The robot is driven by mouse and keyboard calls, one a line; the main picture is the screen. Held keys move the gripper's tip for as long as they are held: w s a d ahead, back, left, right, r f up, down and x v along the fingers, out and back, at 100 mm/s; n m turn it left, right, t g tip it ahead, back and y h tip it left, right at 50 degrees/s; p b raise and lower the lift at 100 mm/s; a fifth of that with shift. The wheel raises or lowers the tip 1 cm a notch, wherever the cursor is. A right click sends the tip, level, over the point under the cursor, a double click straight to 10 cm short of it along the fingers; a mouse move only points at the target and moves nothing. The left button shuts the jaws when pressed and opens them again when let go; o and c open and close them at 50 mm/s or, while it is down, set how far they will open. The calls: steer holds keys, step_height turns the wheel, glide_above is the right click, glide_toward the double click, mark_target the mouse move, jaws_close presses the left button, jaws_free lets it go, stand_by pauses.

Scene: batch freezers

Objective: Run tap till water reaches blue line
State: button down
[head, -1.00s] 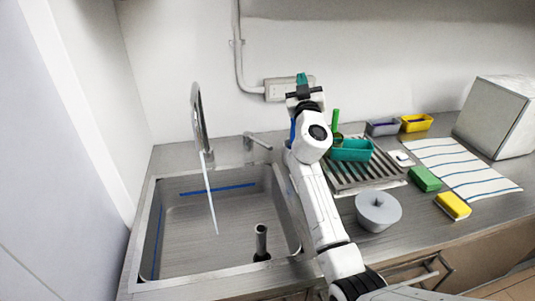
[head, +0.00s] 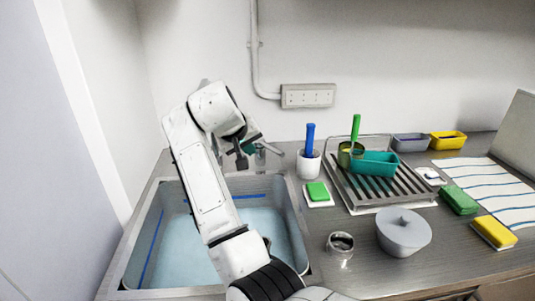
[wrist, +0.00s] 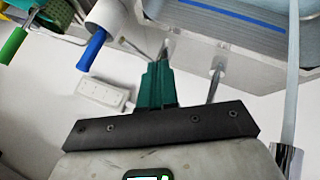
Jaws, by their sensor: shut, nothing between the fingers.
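The sink (head: 130,268) holds pale blue water (head: 178,250). A blue line (head: 250,197) runs along its back wall and left wall; the water surface looks close below the back line. The line also shows in the wrist view (wrist: 245,14). A pale stream (wrist: 293,60) falls from the tap spout (wrist: 287,158), so water is running. The tap lever (head: 262,155) stands behind the sink; it also shows in the wrist view (wrist: 215,82). My gripper (head: 246,148), with teal fingers, is shut and empty beside the lever; contact is unclear. My arm hides the spout in the head view.
A drying rack (head: 365,195) holds a teal tub (head: 375,164). A socket strip (head: 308,96) is on the wall.

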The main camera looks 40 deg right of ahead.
steer(key=w+d+f+p, duration=0.2)
steer(key=d+f, duration=0.4)
steer(key=d, duration=0.3)
steer(key=shift+d+f, duration=0.25)
steer(key=shift+f, duration=0.05)
